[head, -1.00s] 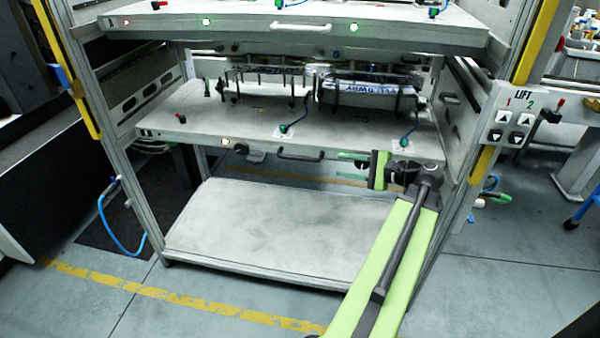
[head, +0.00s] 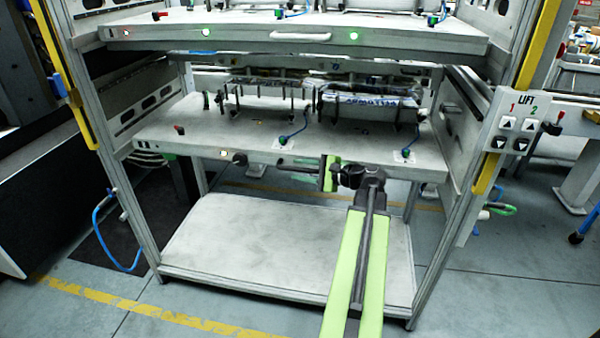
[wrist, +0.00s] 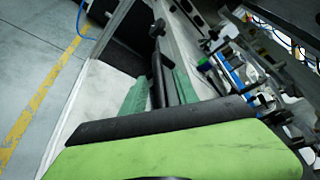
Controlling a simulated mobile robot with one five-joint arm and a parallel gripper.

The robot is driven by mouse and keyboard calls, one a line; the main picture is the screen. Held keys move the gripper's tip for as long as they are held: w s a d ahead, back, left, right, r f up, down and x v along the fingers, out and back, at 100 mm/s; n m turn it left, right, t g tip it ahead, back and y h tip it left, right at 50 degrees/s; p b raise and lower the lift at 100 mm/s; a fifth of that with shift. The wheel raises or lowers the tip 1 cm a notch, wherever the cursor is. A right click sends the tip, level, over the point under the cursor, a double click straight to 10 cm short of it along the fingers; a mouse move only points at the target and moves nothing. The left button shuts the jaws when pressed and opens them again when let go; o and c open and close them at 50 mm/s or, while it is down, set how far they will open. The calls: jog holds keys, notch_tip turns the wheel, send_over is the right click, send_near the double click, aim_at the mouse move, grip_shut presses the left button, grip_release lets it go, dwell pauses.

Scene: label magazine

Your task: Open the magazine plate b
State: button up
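The middle magazine plate (head: 250,128) is a light grey shelf with a dark bar handle (head: 297,168) on its front edge. No letter b is readable, so I cannot tell which plate has that name. My gripper (head: 330,173), with green fingers, is at the right end of this handle. In the wrist view one green finger (wrist: 190,150) fills the bottom, and a darker green finger shows behind a dark bar (wrist: 160,75), apparently the handle. The fingers look apart with the bar between them; contact is not clear. The middle plate seems level with the frame.
An upper plate (head: 250,30) with its own handle (head: 300,36) is above, and a bare bottom plate (head: 280,240) below. Metal racks (head: 365,102) stand on the middle plate. Frame posts flank the plates. A lift button panel (head: 515,122) is on the right. Floor in front is clear.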

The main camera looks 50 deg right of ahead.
jog(key=shift+w+a+f, duration=0.1)
jog(key=shift+w, duration=0.3)
grip_shut()
dwell(1.1)
